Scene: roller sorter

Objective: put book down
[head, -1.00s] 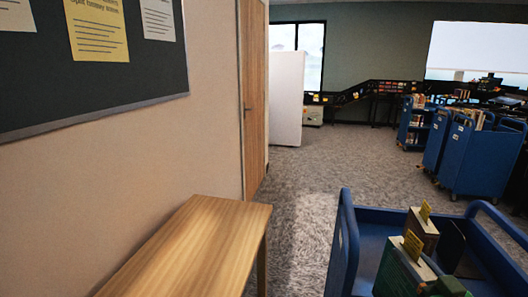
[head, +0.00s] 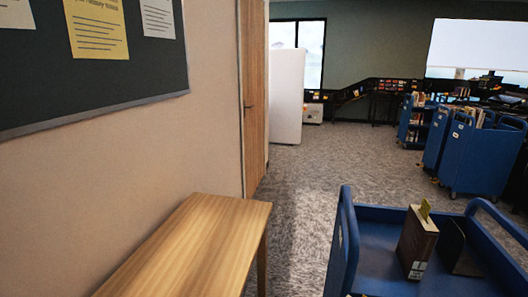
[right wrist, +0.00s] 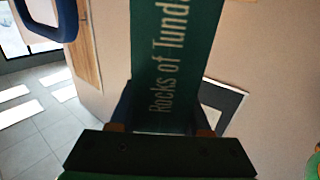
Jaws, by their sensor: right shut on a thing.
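A green book (right wrist: 172,65) with the lettering "Rocks of Tunda…" on its spine shows in the right wrist view. My right gripper (right wrist: 160,131) is shut on it, and the book extends up past the top of that view. The head view shows neither the green book nor my grippers. A brown book (head: 416,246) with a yellow slip stands on the blue cart (head: 378,213), beside a dark bookend (head: 455,245).
A wooden table (head: 195,243) with a clear visible top stands against the wall at left. A notice board (head: 95,70) hangs above it. Carpet lies between table and cart. Other blue carts (head: 478,158) stand at the back right.

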